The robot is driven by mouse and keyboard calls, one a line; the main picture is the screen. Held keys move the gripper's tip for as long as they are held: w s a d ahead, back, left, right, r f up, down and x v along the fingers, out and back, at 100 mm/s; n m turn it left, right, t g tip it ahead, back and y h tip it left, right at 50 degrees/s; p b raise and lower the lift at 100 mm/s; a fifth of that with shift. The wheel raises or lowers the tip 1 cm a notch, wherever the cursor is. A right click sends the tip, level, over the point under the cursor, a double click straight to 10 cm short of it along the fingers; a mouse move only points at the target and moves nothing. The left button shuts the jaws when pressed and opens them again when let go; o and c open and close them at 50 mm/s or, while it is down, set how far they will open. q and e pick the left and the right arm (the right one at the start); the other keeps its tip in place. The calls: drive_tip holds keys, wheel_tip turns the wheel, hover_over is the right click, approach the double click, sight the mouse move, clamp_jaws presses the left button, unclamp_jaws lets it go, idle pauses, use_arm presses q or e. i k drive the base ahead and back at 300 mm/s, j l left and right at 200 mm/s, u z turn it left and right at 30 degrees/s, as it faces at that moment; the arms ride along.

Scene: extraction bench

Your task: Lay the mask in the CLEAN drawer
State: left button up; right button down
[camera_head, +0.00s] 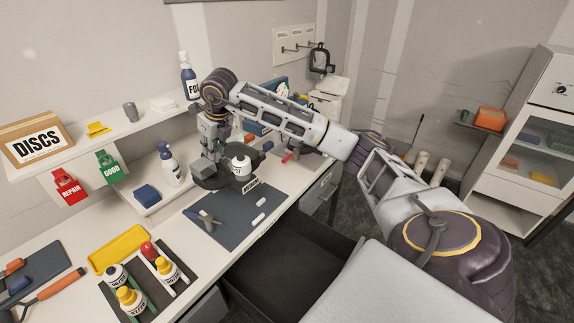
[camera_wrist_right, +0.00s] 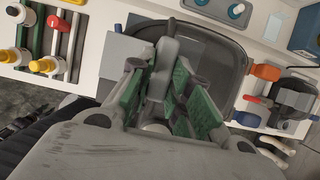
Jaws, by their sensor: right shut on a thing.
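My right gripper (camera_head: 207,166) reaches down over the bench in the head view. In the right wrist view its green-padded fingers (camera_wrist_right: 160,82) are shut on a grey part of a dark, rounded, partly see-through thing that looks like the mask (camera_wrist_right: 226,60). My left gripper is out of view.
A blue-grey mat (camera_head: 232,228) with small tools and white pieces lies in front. Yellow-capped bottles (camera_head: 130,300) and a yellow tray (camera_head: 118,250) are at the left. A black mask-like thing (camera_head: 320,60) hangs on the wall.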

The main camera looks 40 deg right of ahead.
sight(293, 289)
drive_tip(key=k+j, duration=0.55)
drive_tip(key=k, duration=0.2)
